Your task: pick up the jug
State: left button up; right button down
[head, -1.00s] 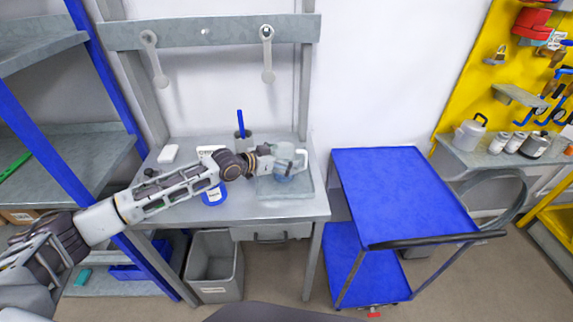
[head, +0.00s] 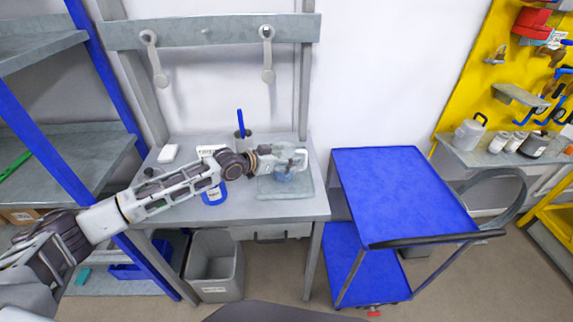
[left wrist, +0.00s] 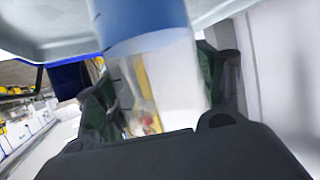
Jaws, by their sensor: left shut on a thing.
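The jug (head: 284,176) is a clear vessel with blue liquid, over the shallow tray (head: 300,192) on the grey bench. My left gripper (head: 296,159) is shut on the jug and hides its upper part in the head view. In the left wrist view the jug (left wrist: 160,60) stands between the two dark fingers, with its blue part toward the pale tray (left wrist: 50,30) at the top of the picture. I cannot tell whether its base touches the tray. My right gripper does not show.
A blue-labelled tub (head: 214,194) and a grey cup with a blue pen-like item (head: 242,138) stand near my left arm. A blue trolley (head: 395,190) stands right of the bench. A grey bin (head: 213,265) is below. The bench's front right is clear.

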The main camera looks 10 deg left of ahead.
pick_arm(q)
jog(key=shift+c, duration=0.8)
jog(key=shift+r, duration=0.2)
notch_tip(320, 180, up, 10)
jog(key=shift+f, duration=0.2)
dwell(0.8)
jog(key=shift+d, duration=0.1)
dwell(0.9)
